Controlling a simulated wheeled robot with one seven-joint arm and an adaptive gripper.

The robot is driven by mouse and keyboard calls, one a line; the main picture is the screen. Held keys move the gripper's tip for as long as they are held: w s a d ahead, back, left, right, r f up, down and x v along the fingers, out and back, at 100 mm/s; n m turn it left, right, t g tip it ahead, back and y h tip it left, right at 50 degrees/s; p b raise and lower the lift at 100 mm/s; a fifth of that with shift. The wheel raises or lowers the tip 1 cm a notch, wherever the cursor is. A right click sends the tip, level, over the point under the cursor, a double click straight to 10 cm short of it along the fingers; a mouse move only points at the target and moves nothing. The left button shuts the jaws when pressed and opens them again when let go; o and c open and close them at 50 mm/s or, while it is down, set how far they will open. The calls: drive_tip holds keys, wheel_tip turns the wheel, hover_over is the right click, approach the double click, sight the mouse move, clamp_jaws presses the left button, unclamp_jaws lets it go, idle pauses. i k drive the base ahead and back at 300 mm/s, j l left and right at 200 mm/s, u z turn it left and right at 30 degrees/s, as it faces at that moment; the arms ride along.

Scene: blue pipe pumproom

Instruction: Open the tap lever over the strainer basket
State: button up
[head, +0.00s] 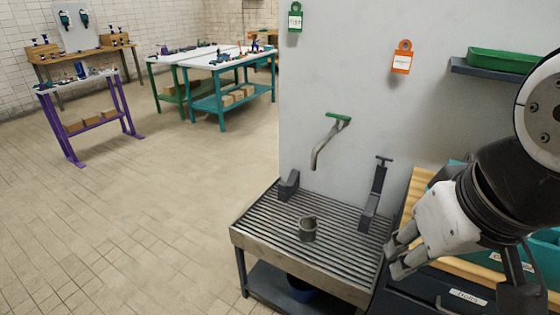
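The tap (321,147) is a grey curved spout on the pale upright panel. Its green lever (338,117) sits on top and lies roughly level. The strainer basket (308,229) looks to be the small grey cup on the slatted drain table (262,246), below the spout. No water shows at the spout. My gripper (394,259) is at the lower right, beside the drain table's right edge. Its fingers point left and are apart, with nothing between them. It is well to the right of and lower in the picture than the lever.
A dark upright clamp-like stand (375,196) rises at the grate's right, between my gripper and the tap. A dark block (288,186) sits at the back left. Green (295,17) and orange (402,57) tags hang on the panel. A shelf with a green tray (502,61) is upper right.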

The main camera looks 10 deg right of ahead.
sight(337, 117)
drive_tip(key=z, duration=0.5)
drive_tip(key=i+j+z, duration=0.15)
drive_tip(key=j+z, duration=0.15)
drive_tip(key=i+j+z, duration=0.1)
drive_tip(key=j+z, duration=0.15)
drive_tip(key=j, duration=0.2)
drive_tip(key=i+j+z, duration=0.1)
drive_tip(key=j+z, duration=0.2)
drive_tip(key=j, duration=0.1)
